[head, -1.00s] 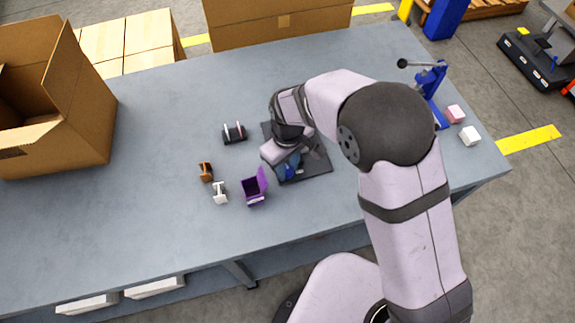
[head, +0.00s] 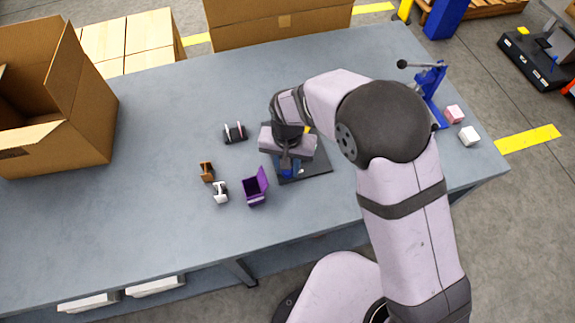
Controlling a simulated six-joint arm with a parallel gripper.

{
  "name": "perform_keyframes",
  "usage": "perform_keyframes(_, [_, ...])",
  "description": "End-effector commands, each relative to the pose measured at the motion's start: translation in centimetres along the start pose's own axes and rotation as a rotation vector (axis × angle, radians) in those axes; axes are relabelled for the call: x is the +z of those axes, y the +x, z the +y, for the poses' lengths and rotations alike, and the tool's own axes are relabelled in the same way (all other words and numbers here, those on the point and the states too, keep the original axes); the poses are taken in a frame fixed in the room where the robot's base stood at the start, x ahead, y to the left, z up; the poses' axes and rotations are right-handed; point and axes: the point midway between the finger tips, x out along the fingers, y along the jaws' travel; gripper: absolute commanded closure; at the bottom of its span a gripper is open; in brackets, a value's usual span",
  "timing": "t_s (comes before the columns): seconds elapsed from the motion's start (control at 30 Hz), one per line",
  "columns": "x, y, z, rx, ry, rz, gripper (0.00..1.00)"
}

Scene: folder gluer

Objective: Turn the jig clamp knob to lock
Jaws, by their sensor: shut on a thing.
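The jig is a dark flat plate (head: 316,168) on the grey-blue workbench, with blue parts (head: 288,171) showing low on it. My gripper (head: 287,165) points down over the plate and is shut at the blue parts. The clamp knob itself is hidden by my gripper, so I cannot see its angle. A small yellow part (head: 308,130) shows at the back edge of the plate, beside my wrist.
A purple open box (head: 255,188), a white piece (head: 220,192), a brown piece (head: 206,171) and a dark roller-like item (head: 235,133) lie left of the jig. A blue lever press (head: 430,90) and two small blocks stand right. A large carton (head: 60,130) is far left.

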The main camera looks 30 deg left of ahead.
Motion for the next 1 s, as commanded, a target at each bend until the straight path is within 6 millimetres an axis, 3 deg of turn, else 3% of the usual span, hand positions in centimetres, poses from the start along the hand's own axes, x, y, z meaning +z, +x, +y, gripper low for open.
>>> perform_keyframes(0.4, [-0.33,-0.24,-0.15,-0.006,0.256,0.009,0.96])
perform_keyframes(1.0, [-0.37,-0.28,-0.15,-0.007,0.312,0.009,0.96])
